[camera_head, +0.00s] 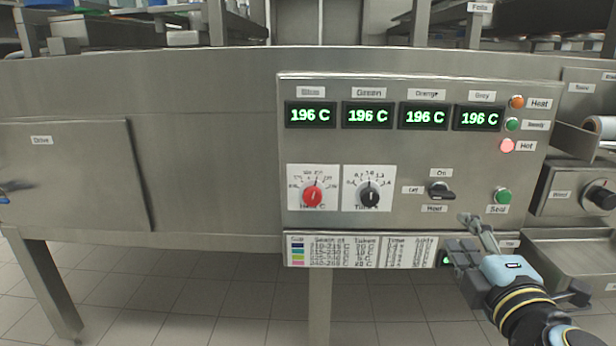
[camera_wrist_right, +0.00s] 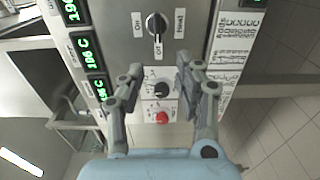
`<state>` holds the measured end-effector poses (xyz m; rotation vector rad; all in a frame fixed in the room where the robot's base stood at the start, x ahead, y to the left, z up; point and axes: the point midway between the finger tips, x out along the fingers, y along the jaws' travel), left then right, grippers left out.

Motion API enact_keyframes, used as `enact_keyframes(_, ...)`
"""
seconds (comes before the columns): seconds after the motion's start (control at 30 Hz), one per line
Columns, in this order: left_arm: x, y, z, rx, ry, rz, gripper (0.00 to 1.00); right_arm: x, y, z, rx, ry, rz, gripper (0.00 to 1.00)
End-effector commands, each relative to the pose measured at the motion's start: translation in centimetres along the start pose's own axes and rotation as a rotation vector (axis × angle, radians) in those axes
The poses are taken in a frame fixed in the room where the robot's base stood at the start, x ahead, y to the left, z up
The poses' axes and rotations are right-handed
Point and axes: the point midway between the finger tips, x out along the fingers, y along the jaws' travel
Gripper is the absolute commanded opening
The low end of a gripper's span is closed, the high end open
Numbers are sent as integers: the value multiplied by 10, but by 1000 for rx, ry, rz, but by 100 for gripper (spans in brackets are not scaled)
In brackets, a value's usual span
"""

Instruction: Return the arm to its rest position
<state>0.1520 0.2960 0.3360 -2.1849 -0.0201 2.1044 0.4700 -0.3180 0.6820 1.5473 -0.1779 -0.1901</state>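My right gripper (camera_head: 466,232) is in front of the lower right of the control panel (camera_head: 400,90). In the right wrist view, the right gripper (camera_wrist_right: 158,80) has its two fingers apart with nothing between them. Past the fingertips there is a black rotary switch (camera_wrist_right: 156,25), which shows in the head view (camera_head: 440,191) under an "On" label. The green seal button (camera_head: 503,196) is just above the gripper. I see no contact with the panel.
The panel has four displays (camera_head: 367,115) reading 196 C, a red knob (camera_head: 312,196), a black knob (camera_head: 370,195) and a lit red lamp (camera_head: 507,146). A printed table (camera_head: 360,251) is below. At right is another black knob (camera_head: 600,197). The left front is clear.

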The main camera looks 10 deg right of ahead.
Motion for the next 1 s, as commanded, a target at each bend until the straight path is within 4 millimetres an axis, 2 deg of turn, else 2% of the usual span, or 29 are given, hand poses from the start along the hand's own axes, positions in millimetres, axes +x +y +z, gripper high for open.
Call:
enact_keyframes(0.07,0,0,0,0,-1,0,40,-9,-15,2,-3,-1,-35,35)
enact_keyframes(0.13,0,0,0,0,-1,0,40,-20,-43,8,41,-17,-104,35)
enact_keyframes(0.17,0,0,0,0,-1,0,40,-26,-60,13,77,-37,-147,35)
enact_keyframes(0.27,0,0,0,0,-1,0,40,-56,-125,35,243,-151,-326,35)
enact_keyframes(0.3,0,0,0,0,-1,0,40,-72,-153,44,317,-212,-406,35)
enact_keyframes(0.4,0,0,0,0,-1,0,40,-119,-217,61,486,-373,-599,35)
enact_keyframes(0.5,0,0,0,0,-1,0,40,-166,-265,69,619,-518,-763,35)
enact_keyframes(0.6,0,0,0,0,0,0,40,-210,-299,70,724,-647,-902,35)
enact_keyframes(0.7,0,0,0,0,0,0,40,-250,-324,66,814,-765,-1030,35)
enact_keyframes(0.87,0,0,0,0,0,0,40,-309,-349,48,957,-955,-1236,35)
enact_keyframes(0.9,-1,-1,2,-1,-1,0,40,-318,-348,47,972,-994,-1262,35)
enact_keyframes(1.0,3,-3,12,-7,4,0,40,-324,-352,53,976,-984,-1246,35)
